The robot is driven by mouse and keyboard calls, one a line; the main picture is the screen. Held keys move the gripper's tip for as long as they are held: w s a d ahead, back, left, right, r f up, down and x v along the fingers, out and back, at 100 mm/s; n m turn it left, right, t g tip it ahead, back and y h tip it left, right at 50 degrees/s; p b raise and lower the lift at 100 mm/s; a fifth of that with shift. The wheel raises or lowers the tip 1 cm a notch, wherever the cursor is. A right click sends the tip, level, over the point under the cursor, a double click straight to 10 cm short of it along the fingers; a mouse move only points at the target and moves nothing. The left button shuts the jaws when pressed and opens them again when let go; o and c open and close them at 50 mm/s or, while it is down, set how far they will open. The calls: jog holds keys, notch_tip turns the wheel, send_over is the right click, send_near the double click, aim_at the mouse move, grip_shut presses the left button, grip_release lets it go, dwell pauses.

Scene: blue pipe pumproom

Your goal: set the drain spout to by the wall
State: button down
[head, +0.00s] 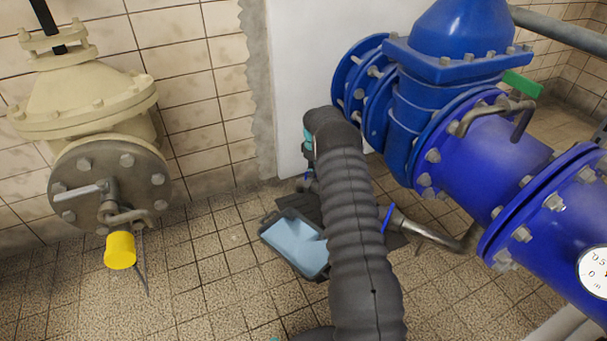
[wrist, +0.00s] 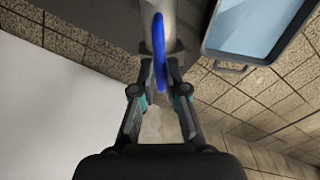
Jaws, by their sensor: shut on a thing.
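The drain spout (head: 415,230) is a grey metal pipe low on the floor side of the big blue pipe. It carries a thin blue ring (head: 387,218).
A tray of pale blue water (head: 292,243) lies on the floor left of my arm; its edge shows top right in the wrist view. The blue flanged pipe (head: 470,150) fills the right. A cream valve (head: 80,100) with a yellow cap stands left.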

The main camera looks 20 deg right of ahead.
jog(key=shift+d, duration=0.15)
jog(key=c, duration=1.2)
grip_release()
jog(key=shift+d, duration=0.1)
jog(key=shift+a+r, duration=0.1)
jog(key=shift+a, duration=0.1)
jog(key=shift+w+r, duration=0.1)
jog(key=shift+r, duration=0.1)
notch_tip(320, 180, up, 12)
jog(key=shift+f, duration=0.25)
